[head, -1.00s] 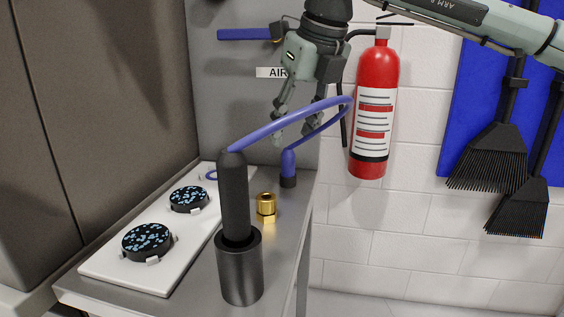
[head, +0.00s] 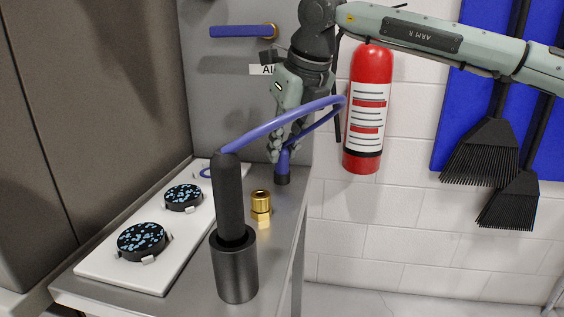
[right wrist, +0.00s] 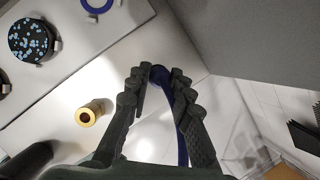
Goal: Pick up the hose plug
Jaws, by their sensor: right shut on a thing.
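The hose plug (head: 284,163) is a blue upright cylinder with a dark lower end, on the far right corner of the metal table. A blue hose (head: 262,131) runs from it in a loop to the top of a black rod-like tool (head: 229,195). My right gripper (head: 277,152) is at the plug, with its fingers around the upper part, shut on it. In the right wrist view the plug (right wrist: 161,77) shows blue between the fingertips, partly hidden by them. My left gripper is not in view.
A brass fitting (head: 261,204) stands near the plug. The tool stands in a dark metal cup (head: 234,268). A white board (head: 128,270) with two black speckled discs (head: 183,197) lies to the left. A red extinguisher (head: 369,70) hangs on the wall behind, right of the gripper.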

